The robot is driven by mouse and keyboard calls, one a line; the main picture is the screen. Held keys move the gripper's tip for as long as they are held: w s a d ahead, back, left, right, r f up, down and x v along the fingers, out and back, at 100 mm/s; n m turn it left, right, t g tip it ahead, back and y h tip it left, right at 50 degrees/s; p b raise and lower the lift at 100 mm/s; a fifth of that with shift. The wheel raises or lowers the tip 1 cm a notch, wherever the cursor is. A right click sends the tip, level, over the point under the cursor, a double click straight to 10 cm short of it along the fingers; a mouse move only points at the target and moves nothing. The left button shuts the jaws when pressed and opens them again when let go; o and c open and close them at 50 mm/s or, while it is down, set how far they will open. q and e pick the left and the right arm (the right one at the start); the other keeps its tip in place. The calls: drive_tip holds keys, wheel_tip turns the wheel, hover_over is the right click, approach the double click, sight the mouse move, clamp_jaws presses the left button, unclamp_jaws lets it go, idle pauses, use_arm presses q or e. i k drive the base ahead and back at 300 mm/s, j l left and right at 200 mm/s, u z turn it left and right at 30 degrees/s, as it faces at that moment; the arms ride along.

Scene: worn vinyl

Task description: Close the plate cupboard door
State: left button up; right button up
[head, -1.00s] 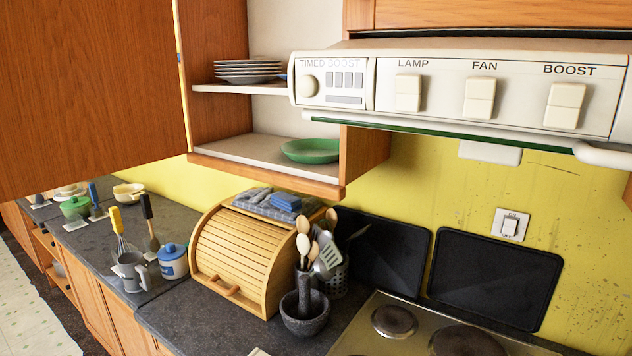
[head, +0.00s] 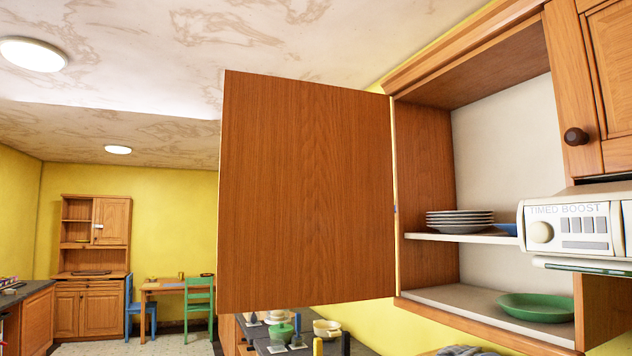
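The plate cupboard door (head: 305,195) stands wide open in the head view, swung out to the left of the cupboard on its left-hand hinge side. Its plain wooden inner face is toward me, and its outer face and any knob are hidden. The open plate cupboard (head: 425,165) is at the right. A stack of plates (head: 460,221) sits on its upper shelf, and a green dish (head: 536,307) sits on its bottom board.
A cooker hood (head: 572,228) is at the right, beside a closed cupboard with a dark knob (head: 576,137). A dresser (head: 92,265) and a green chair (head: 199,304) stand far back left. The space before the door looks clear.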

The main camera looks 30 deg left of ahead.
sight(306, 213)
drive_tip(key=k+l+z, duration=0.1)
drive_tip(key=k+z, duration=0.2)
drive_tip(key=k, duration=0.25)
drive_tip(key=k+l+z, duration=0.3)
drive_tip(key=k, duration=0.2)
drive_tip(key=i+j+z, duration=0.1)
drive_tip(key=j+z, duration=0.6)
drive_tip(key=j, duration=0.15)
drive_tip(key=j+z, duration=0.3)
drive_tip(key=j, duration=1.55)
drive_tip(key=k+j, duration=0.15)
drive_tip(key=j, duration=2.7)
drive_tip(key=k+j, duration=0.1)
drive_tip(key=j, duration=1.35)
